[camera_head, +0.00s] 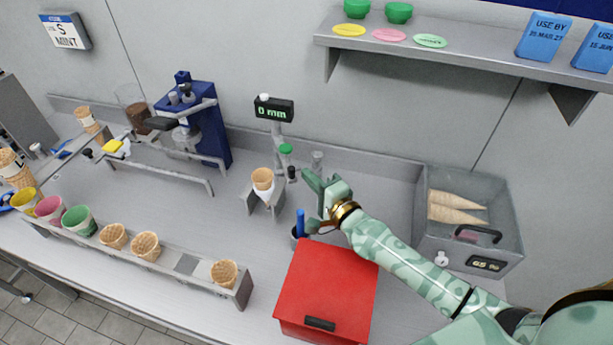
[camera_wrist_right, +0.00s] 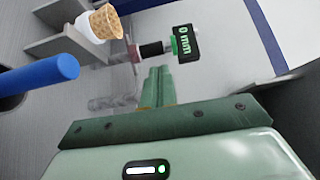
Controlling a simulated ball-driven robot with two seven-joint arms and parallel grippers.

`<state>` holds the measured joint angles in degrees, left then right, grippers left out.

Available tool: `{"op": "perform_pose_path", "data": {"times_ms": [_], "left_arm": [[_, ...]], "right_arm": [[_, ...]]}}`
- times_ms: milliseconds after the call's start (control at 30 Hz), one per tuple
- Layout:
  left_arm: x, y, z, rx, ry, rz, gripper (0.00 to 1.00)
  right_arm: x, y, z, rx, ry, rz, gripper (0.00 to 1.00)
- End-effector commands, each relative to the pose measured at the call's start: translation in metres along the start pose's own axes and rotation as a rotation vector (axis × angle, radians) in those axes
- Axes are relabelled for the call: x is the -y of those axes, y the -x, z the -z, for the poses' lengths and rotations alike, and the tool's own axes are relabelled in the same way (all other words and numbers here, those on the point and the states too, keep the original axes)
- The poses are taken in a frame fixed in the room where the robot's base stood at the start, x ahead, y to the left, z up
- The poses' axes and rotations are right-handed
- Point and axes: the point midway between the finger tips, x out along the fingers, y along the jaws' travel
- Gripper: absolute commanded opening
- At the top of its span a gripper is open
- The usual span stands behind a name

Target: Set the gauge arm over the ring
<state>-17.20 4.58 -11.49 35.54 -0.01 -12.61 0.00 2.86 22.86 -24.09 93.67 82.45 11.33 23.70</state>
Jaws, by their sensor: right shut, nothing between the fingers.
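The gauge (camera_head: 274,108) stands at the back of the counter, its display reading 0 mm; the display also shows in the right wrist view (camera_wrist_right: 187,52). A green knob (camera_head: 286,149) and a black knob (camera_head: 292,173) sit on its lower part. My right gripper (camera_head: 310,178) is shut and empty, just right of the black knob. In the right wrist view its closed fingers (camera_wrist_right: 157,87) point toward the knobs, apparently without touching. My left gripper is out of view.
A red box (camera_head: 328,285) stands below my right arm. A blue-handled tool (camera_head: 300,222) stands upright close to the gripper. A steel bin (camera_head: 425,215) with cones is to the right. A cone rack (camera_head: 180,270) runs along the left front. A clear cylinder (camera_head: 317,158) stands behind the gripper.

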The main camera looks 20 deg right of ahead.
Motion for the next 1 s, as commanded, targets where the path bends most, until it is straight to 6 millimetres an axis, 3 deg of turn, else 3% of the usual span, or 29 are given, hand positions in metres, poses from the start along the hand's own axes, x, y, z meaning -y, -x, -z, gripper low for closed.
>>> {"op": "perform_pose_path", "data": {"times_ms": [533, 733, 1000], "left_arm": [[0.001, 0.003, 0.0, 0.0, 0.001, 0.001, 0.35], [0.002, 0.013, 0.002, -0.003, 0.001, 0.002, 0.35], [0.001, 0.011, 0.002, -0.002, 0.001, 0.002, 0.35]], "right_arm": [[0.0, -0.008, -0.01, 0.001, 0.0, -0.001, 0.0], [0.002, -0.014, -0.032, 0.001, -0.001, 0.0, 0.0], [0.0, -0.014, -0.032, 0.001, 0.0, 0.0, 0.0]]}}
